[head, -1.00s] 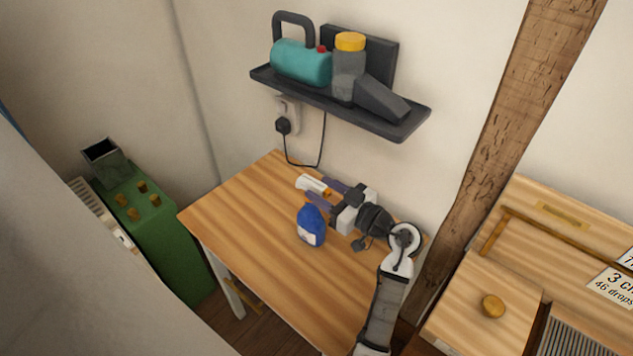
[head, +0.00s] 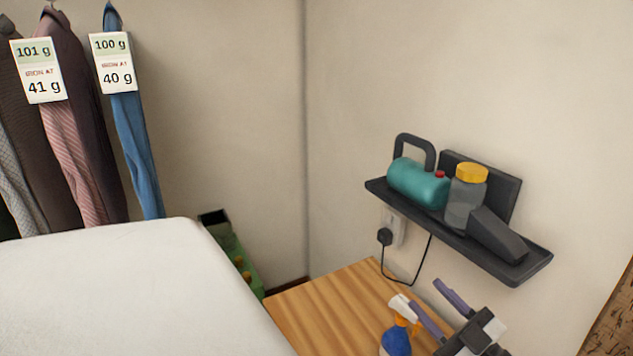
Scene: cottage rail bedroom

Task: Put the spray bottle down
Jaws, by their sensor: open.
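The spray bottle (head: 396,341) has a blue body, an orange collar and a white spray head. It stands upright on the wooden table (head: 325,308) at the bottom of the head view, and its lower part is cut off by the frame edge. My gripper (head: 426,292) is just right of the bottle, with its two purple fingers spread apart and nothing between them. The near finger's tip overlaps the white spray head in the picture; I cannot tell whether they touch.
A dark wall shelf (head: 377,187) above the table holds a teal appliance (head: 418,183), a yellow-lidded jar (head: 464,205) and a dark grey wedge (head: 497,236). A cord hangs from the plug (head: 384,236). A white surface (head: 130,285) fills the lower left, with tagged garments (head: 135,135) behind.

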